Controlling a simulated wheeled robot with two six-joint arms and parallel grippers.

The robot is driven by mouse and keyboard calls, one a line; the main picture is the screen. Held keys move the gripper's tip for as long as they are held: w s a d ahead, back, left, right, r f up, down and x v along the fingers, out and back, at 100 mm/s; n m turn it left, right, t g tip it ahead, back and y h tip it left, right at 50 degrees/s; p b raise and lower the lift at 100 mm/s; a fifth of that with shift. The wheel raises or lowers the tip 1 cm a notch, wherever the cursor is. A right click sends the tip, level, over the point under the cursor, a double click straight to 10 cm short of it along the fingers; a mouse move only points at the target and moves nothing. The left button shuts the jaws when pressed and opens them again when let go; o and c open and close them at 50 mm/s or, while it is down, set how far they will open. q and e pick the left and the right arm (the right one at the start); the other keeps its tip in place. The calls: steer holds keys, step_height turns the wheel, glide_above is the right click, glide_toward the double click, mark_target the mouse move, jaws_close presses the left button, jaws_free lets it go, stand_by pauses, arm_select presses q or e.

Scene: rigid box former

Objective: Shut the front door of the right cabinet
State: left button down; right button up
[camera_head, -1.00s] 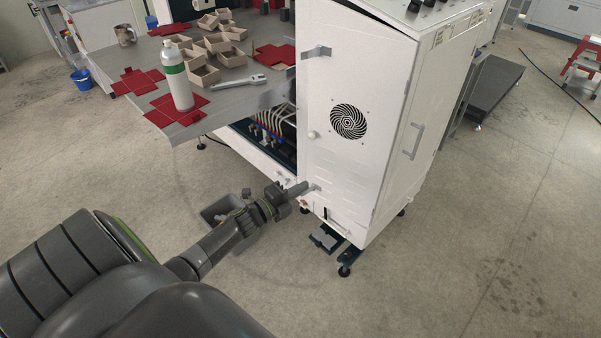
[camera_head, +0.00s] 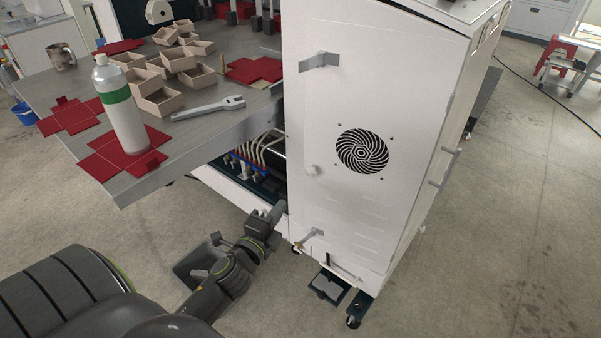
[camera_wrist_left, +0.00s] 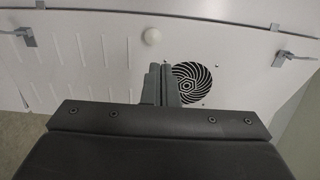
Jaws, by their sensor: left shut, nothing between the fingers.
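The front door (camera_head: 360,215) of the right cabinet is a white panel with a round black fan grille (camera_head: 362,151), a round knob (camera_head: 312,170), an upper latch (camera_head: 320,61) and a lower latch (camera_head: 311,236). It looks a little ajar; the exact gap is unclear. My left gripper (camera_head: 275,212) is shut and empty, low beside the door's left edge. In the left wrist view its closed fingers (camera_wrist_left: 160,85) point towards the door's outer face (camera_wrist_left: 100,60), between knob (camera_wrist_left: 152,37) and grille (camera_wrist_left: 188,84). Contact cannot be told. My right gripper is out of view.
A grey table (camera_head: 215,133) with a bottle (camera_head: 119,105), a wrench (camera_head: 210,107), small boxes and red flat sheets stands left of the cabinet. Hoses (camera_head: 262,150) show in the open bay below it.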

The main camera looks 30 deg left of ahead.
mark_target(309, 169)
arm_select(q)
steer(key=w, duration=0.4)
steer(key=w+a, duration=0.1)
steer(key=w, duration=0.8)
steer(key=shift+w+a+p, duration=0.1)
steer(key=shift+a+p, duration=0.15)
steer(key=shift+p, duration=0.15)
steer(key=shift+w+r, duration=0.1)
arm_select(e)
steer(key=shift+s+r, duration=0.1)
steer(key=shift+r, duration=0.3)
arm_select(q)
steer(key=shift+w, duration=0.1)
